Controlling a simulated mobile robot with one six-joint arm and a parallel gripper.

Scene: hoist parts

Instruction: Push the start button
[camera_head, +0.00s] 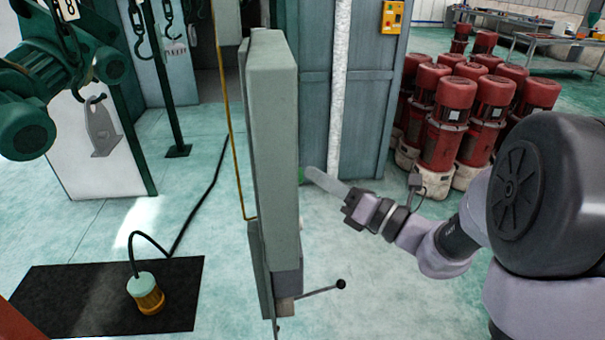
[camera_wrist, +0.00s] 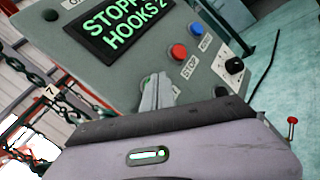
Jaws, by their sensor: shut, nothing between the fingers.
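The grey control panel (camera_wrist: 130,75) fills the upper wrist view, with a display (camera_wrist: 125,22) of green letters, partly cut off, reading "STOPP" and "HOOKS 2". A red button (camera_wrist: 179,52) sits by a STOP label, with a blue button (camera_wrist: 196,29) beside it. My gripper (camera_wrist: 157,80) is shut and empty, its fingertips over the panel left of the red button. No start button shows clearly in the wrist view; the fingers may hide it. In the head view the panel housing (camera_head: 272,130) is edge-on, and my gripper (camera_head: 311,174) points at its right side, close to a small green spot (camera_head: 301,174).
A black knob (camera_wrist: 234,65) is on the panel's right. A lever (camera_head: 325,289) sticks out below the housing. Red motors (camera_head: 450,110) stand at the back right.

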